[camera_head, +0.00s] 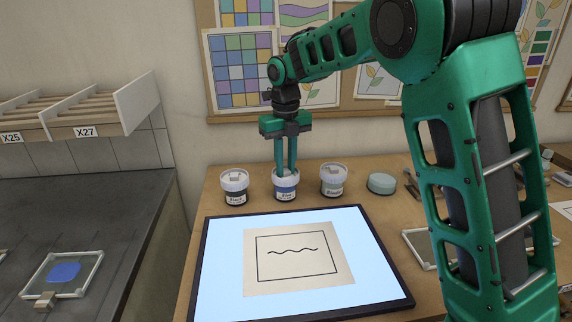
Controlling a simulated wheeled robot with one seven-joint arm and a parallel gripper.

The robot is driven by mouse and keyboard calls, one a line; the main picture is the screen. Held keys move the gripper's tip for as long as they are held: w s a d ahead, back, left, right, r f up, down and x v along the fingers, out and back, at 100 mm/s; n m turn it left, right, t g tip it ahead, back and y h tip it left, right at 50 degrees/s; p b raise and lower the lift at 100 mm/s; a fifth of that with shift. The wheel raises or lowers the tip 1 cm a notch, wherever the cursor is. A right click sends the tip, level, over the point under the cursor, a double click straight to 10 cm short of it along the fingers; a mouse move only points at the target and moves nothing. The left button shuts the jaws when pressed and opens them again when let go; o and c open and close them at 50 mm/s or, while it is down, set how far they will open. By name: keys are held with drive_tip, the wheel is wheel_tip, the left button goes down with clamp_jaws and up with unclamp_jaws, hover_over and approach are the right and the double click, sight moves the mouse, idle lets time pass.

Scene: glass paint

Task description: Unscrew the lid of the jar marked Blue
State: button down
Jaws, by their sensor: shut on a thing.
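The jar marked Blue (286,193) stands upright on the wooden table behind the light panel, the middle of three jars in a row. Its label is partly readable and its body looks blue. Its white lid (275,177) is on top, partly hidden by the fingers. My gripper (286,173) points straight down from above, its two green fingers shut on the lid. From this view I cannot tell whether the lid has turned.
A dark jar (235,196) stands to the left and a greyish jar (332,188) to the right, both lidded and close by. A pale green round object (382,183) lies further right. A lit panel (215,265) with a drawing lies in front. The pinboard (208,75) hangs behind.

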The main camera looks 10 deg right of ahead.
sight(286, 170)
drive_tip(key=shift+w+d+f, duration=0.1)
drive_tip(key=shift+w+d, duration=0.05)
drive_tip(key=shift+w, duration=0.05)
drive_tip(key=shift+w+r, duration=0.2)
drive_tip(key=shift+w, duration=0.15)
drive_tip(key=shift+r, duration=0.3)
drive_tip(key=shift+s+r, duration=0.2)
drive_tip(key=shift+r, duration=0.45)
drive_tip(key=shift+s+r, duration=0.2)
drive_tip(key=shift+r, duration=0.4)
